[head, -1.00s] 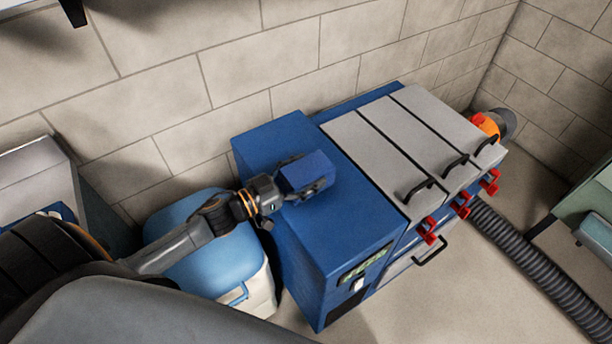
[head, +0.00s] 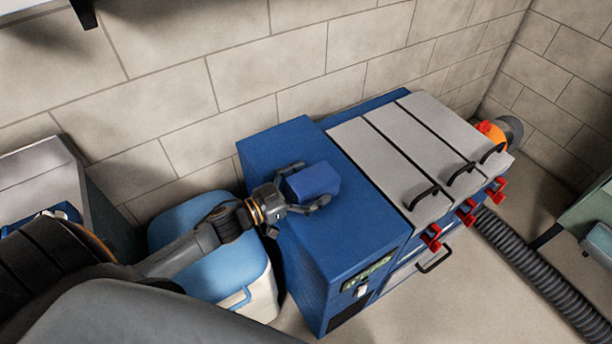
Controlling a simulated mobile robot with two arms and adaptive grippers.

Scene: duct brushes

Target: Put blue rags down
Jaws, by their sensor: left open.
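The blue rags (head: 313,180) show as a small blue block on the flat top of the blue cabinet (head: 352,225), on its left part. My left gripper (head: 307,186) is at the block's left side, with its fingers open on either side of it. The fingers look spread away from the block; whether one still touches it I cannot tell. My right gripper is not in view.
Grey lids with black handles (head: 408,150) and red latches (head: 465,215) are to the right. A blue-lidded cooler (head: 205,265) stands left of the cabinet, under my left arm. A ribbed hose (head: 535,265) runs along the floor at right. A block wall is behind.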

